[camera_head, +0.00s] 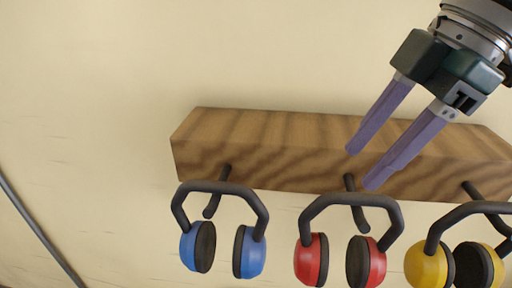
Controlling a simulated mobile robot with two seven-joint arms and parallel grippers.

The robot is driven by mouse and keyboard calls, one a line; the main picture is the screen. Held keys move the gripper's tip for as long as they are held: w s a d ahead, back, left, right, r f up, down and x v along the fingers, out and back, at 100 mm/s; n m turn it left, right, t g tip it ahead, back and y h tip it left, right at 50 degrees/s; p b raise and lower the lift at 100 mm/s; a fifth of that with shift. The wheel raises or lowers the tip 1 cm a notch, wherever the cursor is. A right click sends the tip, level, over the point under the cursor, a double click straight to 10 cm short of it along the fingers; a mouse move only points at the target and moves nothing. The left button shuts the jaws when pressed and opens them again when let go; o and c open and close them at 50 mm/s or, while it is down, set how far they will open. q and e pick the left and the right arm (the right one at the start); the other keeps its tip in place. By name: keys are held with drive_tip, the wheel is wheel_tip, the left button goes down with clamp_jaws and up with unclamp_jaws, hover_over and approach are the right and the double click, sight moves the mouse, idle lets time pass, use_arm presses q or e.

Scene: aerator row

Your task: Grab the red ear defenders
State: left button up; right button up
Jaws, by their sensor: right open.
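The red ear defenders (312,262) have a dark headband and red cups. They hang by the headband from a dark peg (356,204) on the wooden rail (260,164), between a blue pair and a yellow pair. My right gripper (362,168) comes in from the upper right. Its two purple fingers are apart with nothing between them. The fingertips show in front of the rail, a little above the red pair's headband, and do not appear to touch it. My left gripper is not in view.
Blue ear defenders (250,254) hang on a peg to the left. Yellow ear defenders (426,264) hang close on the right, partly cut off by the frame. A dark cable or pipe (38,232) runs along the pale wall at far left. The wall above the rail is clear.

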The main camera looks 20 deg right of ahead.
sight(333, 193)
drive_tip(key=x, duration=0.3)
drive_tip(key=shift+s+a+f+p, duration=0.15)
drive_tip(key=shift+s+p, duration=0.05)
drive_tip(key=shift+p, duration=0.2)
drive_tip(key=shift+w+a+f, duration=0.1)
drive_tip(key=shift+f, duration=0.15)
drive_tip(key=p+x, duration=0.1)
drive_tip(key=x, duration=0.1)
drive_tip(key=p+x, duration=0.1)
drive_tip(key=x, duration=0.1)
drive_tip(key=shift+w+a, duration=0.1)
drive_tip(key=shift+w, duration=0.15)
drive_tip(key=shift+f, duration=0.35)
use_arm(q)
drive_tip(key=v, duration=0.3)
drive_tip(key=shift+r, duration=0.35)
use_arm(e)
clamp_jaws()
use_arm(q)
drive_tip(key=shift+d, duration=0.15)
use_arm(e)
drive_tip(key=shift+w+r, duration=0.1)
